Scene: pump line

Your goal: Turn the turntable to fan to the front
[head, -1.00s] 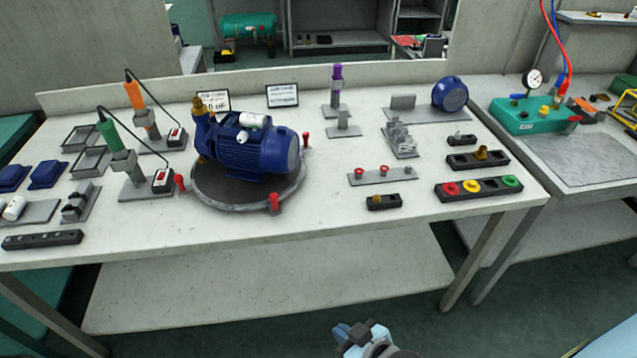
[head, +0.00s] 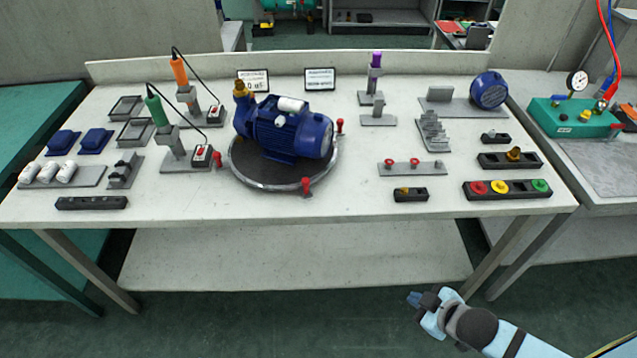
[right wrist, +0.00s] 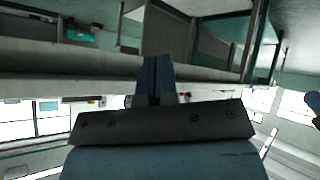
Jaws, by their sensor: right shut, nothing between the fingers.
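The round turntable (head: 262,178) with a dark top and metal rim stands on the workbench, left of its middle. A blue pump with a motor (head: 285,130) lies across it, brass fitting at the left and rounded blue end at the right. Red knobs (head: 306,186) stand around the rim. My right gripper (head: 413,298) is low in front of the bench, below the tabletop edge and apart from the turntable. Its fingers are shut and empty, and they also show in the right wrist view (right wrist: 155,75). My left gripper is not in view.
Green (head: 158,115) and orange (head: 180,75) handled tools on cabled stands are left of the turntable. A small black block (head: 411,194) and a black strip with coloured buttons (head: 507,188) lie near the front right edge. The floor before the bench looks clear.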

